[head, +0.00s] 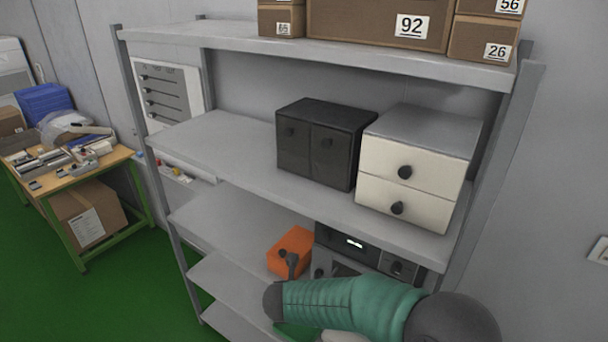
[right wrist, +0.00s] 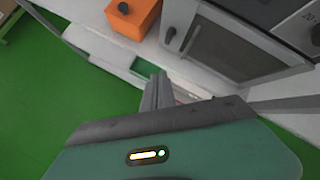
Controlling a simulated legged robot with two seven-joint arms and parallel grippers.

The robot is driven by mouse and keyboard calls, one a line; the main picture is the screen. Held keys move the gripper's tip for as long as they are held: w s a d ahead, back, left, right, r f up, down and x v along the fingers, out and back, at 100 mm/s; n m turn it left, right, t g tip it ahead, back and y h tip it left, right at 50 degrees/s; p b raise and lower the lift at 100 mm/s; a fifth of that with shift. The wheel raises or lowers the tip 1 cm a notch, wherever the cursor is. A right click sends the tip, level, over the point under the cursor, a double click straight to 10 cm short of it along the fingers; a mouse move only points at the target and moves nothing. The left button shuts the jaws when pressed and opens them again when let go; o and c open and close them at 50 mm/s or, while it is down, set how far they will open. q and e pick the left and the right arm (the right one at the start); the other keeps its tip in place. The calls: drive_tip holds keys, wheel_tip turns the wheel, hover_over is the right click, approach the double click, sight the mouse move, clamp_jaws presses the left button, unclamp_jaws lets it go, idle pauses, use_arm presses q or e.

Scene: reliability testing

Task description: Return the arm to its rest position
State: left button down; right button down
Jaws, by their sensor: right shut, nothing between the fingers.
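My right arm (head: 345,302), green with dark joints, reaches in from the lower right in the head view, in front of the lower shelves. My right gripper (right wrist: 157,92) shows in the right wrist view with its fingers together and nothing between them. It is in front of the shelf, below an orange box (right wrist: 135,18) and a device with a dark window (right wrist: 235,48), and looks apart from both. In the head view I cannot clearly make out the gripper's fingers. My left arm and gripper are not in view.
The grey shelf rack (head: 225,150) holds a black drawer unit (head: 322,142), a white drawer unit (head: 410,172), the orange box (head: 290,246) and the device (head: 352,246). Numbered cartons (head: 375,22) sit on top. A workbench (head: 60,180) stands at left. Green floor (head: 130,300) there is open.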

drive_tip(key=s+d+f+n+g+b, duration=0.1)
drive_tip(key=s+d+f+n+b, duration=0.1)
drive_tip(key=s+d+n, duration=0.5)
drive_tip(key=s+d+f+n+g+y+b, duration=0.1)
drive_tip(key=s+d+n, duration=0.6)
drive_tip(key=n, duration=0.8)
drive_tip(key=s+d+f+n+g+b, duration=0.3)
drive_tip(key=s+d+f+n, duration=0.4)
drive_tip(key=s+n, duration=0.5)
drive_tip(key=shift+y+b, duration=0.3)
drive_tip(key=shift+b, duration=0.6)
drive_tip(key=shift+w+d, duration=0.15)
drive_tip(key=c, duration=2.1)
unclamp_jaws()
drive_tip(key=shift+c, duration=0.2)
